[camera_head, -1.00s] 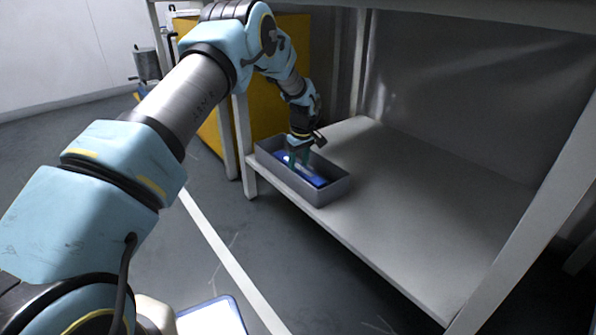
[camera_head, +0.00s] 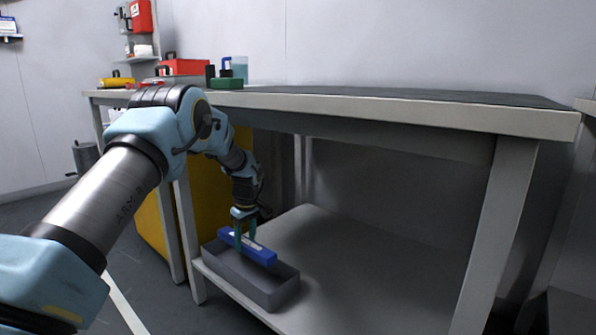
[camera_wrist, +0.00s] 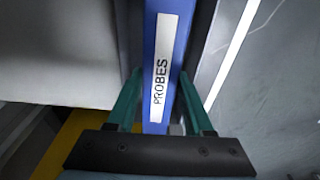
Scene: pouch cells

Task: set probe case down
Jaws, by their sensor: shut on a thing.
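The probe case is a long blue box (camera_head: 250,246) with a white label; in the wrist view the label reads PROBES on the case (camera_wrist: 151,40). My gripper (camera_head: 244,235) is shut on it, with its teal fingers on both sides of the case. In the wrist view the gripper (camera_wrist: 160,105) holds the case between its fingers.
The bin stands at the left front edge of the lower shelf (camera_head: 370,270). The worktop (camera_head: 400,103) is above, with a front leg (camera_head: 492,240) at right. A yellow cabinet (camera_head: 155,225) is behind my arm. The shelf is bare right of the bin.

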